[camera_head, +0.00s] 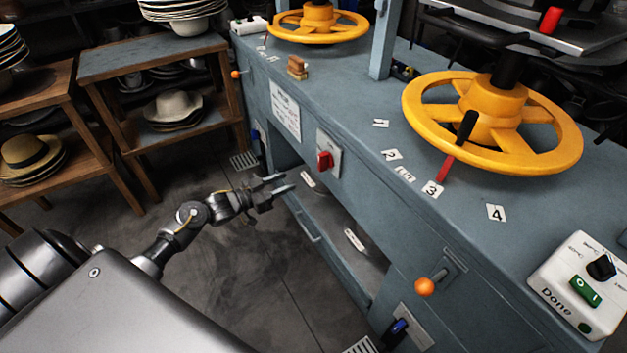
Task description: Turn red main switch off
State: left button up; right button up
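The red main switch (324,160) is a small red knob on a pale plate on the front of the blue-grey press cabinet (345,195), near the picture's middle. I cannot tell its exact setting. My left gripper (284,184) reaches in from the left, in front of the cabinet and below and left of the switch. Its two fingers are apart with nothing between them, and it does not touch the switch. My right gripper is not in view.
Yellow handwheels (490,122) stand on the cabinet top. An orange knob (424,287) and a blue switch (399,328) are lower right on the front. A white control box (582,285) sits far right. Wooden shelves with hats (174,106) stand at left. Floor between is clear.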

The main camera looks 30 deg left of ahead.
aim_at(318, 164)
pick_arm(q)
jog(key=x, duration=0.3)
jog(key=r+x, duration=0.1)
jog(key=x, duration=0.6)
jog(key=shift+w+d+r+b, duration=0.25)
jog(key=shift+d+r+b, duration=0.05)
jog(key=shift+r+b, duration=0.1)
jog(key=shift+w+d, duration=0.15)
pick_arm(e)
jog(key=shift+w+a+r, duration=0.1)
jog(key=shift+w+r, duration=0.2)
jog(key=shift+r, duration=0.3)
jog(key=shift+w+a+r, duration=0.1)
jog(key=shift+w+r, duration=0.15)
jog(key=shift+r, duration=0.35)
pick_arm(q)
grip_shut()
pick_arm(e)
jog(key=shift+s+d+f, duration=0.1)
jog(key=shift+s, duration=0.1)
